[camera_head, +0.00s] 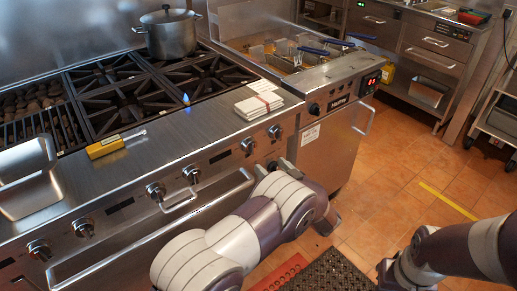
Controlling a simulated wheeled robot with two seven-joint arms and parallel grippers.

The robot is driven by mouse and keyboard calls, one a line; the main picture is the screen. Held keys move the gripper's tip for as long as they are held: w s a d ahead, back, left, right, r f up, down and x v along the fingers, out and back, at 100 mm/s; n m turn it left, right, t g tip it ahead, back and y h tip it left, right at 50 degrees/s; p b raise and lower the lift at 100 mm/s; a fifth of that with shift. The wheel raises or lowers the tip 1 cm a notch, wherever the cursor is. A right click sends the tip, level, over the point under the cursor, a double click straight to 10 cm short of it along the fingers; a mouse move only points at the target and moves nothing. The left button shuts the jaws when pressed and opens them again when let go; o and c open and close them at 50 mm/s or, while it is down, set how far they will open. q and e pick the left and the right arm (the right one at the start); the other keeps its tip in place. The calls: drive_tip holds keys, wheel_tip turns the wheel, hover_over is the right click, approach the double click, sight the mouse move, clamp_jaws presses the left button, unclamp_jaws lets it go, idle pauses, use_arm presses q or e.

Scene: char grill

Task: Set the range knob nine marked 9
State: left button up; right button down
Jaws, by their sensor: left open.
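Several round metal knobs line the front panel of the range (130,185), including one at the left end (38,249), a middle one (191,174) and one at the right end (274,132). Their marks are too small to read, so I cannot tell which is 9. My left gripper (270,167) is open close to the front below the right-hand knobs, largely hidden by my own arm. I cannot tell whether it touches anything. My right arm (450,250) is at the lower right, away from the range; its fingers are not clearly seen.
A long handle bar (150,230) runs below the knobs. A fryer (330,140) adjoins at right. Tiled floor (400,165) is open beyond.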

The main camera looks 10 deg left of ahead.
sight(254, 150)
use_arm(q)
drive_tip(key=x, duration=1)
drive_tip(key=shift+f, duration=0.1)
drive_tip(key=shift+d, duration=0.1)
drive_tip(key=shift+c, duration=0.2)
drive_tip(key=c, duration=1)
